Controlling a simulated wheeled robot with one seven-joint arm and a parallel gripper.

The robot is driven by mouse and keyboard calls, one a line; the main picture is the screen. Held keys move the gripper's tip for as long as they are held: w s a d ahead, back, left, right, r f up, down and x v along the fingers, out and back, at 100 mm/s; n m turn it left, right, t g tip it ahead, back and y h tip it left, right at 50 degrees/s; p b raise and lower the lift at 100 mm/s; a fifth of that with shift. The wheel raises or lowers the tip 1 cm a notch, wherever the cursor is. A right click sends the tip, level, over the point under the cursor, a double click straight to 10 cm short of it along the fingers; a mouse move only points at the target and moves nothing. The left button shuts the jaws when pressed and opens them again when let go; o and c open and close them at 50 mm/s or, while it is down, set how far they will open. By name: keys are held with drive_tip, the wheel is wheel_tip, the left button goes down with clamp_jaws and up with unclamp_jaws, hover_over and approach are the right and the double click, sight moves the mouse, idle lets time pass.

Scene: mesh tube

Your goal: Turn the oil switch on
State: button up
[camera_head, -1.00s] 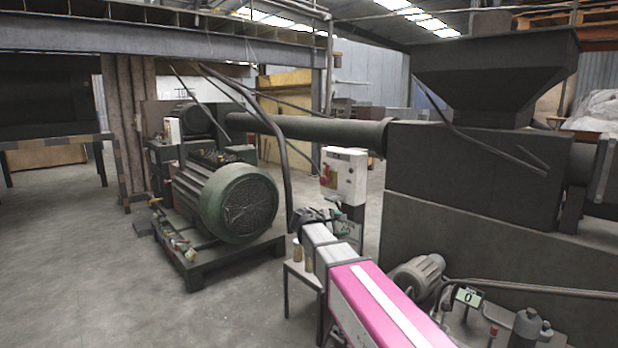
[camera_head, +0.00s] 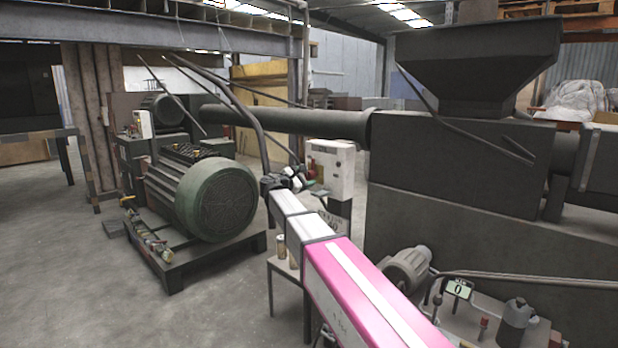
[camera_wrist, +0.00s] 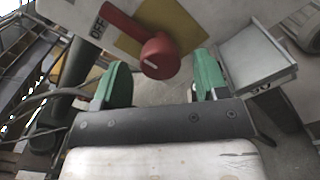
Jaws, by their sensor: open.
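The red switch (camera_wrist: 160,60) shows in the wrist view on a yellow plate (camera_wrist: 186,24) of a white box. Its red handle runs up and left, beside a label reading OFF. A white mark is on its round end. In the head view the white switch box (camera_head: 338,172) stands on a post beyond my arm; the switch is mostly hidden there by my gripper (camera_head: 292,178). In the wrist view my gripper (camera_wrist: 160,78) is open, with green fingertips to the left and right of the round end. I see no contact with it.
A green motor (camera_head: 222,200) stands on a skid at left. A large dark machine with a hopper (camera_head: 480,60) fills the right. A small table with cans (camera_head: 281,250) is under my arm. Open floor lies at left.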

drive_tip(key=shift+x, duration=1.25)
drive_tip(key=c, duration=0.9)
